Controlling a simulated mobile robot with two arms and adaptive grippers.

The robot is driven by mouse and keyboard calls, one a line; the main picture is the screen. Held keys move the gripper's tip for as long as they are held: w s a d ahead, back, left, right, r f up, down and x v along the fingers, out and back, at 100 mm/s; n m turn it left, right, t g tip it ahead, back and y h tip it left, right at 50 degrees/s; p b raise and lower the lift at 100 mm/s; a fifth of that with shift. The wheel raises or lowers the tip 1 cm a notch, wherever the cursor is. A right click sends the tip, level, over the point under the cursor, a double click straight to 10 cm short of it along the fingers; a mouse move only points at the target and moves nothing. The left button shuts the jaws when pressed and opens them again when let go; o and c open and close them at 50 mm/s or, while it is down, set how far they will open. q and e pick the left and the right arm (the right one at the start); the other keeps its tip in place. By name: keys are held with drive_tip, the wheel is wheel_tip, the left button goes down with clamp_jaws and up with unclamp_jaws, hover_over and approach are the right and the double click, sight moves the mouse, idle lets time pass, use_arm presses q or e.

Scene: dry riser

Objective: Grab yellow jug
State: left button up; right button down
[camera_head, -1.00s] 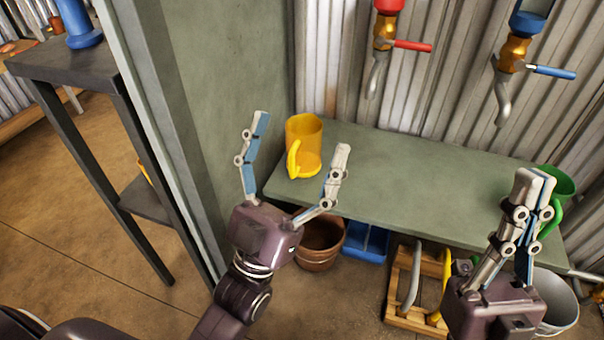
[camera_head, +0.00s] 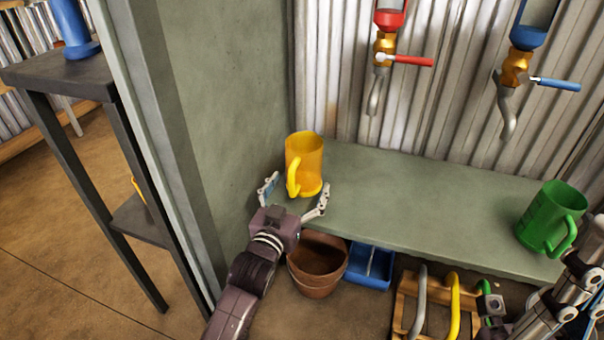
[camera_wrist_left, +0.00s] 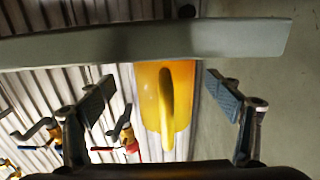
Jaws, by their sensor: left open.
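The yellow jug (camera_head: 304,160) stands upright at the left end of the green shelf (camera_head: 420,200), its handle facing my left gripper. My left gripper (camera_head: 296,197) is open, with one finger on each side of the jug's lower part and nothing held. In the left wrist view, which is upside down, the jug (camera_wrist_left: 165,95) shows between the spread fingers (camera_wrist_left: 160,86), with a gap on both sides. My right gripper (camera_head: 575,290) is at the lower right, partly cut off, near the green jug.
The green jug (camera_head: 552,218) stands at the shelf's right end. A wall panel (camera_head: 238,110) is close on the left of my left gripper. Red (camera_head: 388,45) and blue (camera_head: 520,60) taps hang above. Clay pots (camera_head: 317,262) and a blue tray (camera_head: 371,266) are below. The shelf's middle is clear.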

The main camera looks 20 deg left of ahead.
sight(303, 171)
use_arm(q)
drive_tip(key=w, duration=0.1)
drive_tip(key=w+b, duration=0.1)
drive_tip(key=w, duration=0.1)
drive_tip(key=w+b, duration=0.1)
drive_tip(key=shift+w+a, duration=0.15)
drive_tip(key=shift+a, duration=0.1)
drive_tip(key=shift+w+r, duration=0.2)
drive_tip(key=shift+c, duration=0.4)
drive_tip(key=c, duration=1.2)
drive_tip(key=shift+r, duration=0.1)
drive_tip(key=shift+c, duration=0.2)
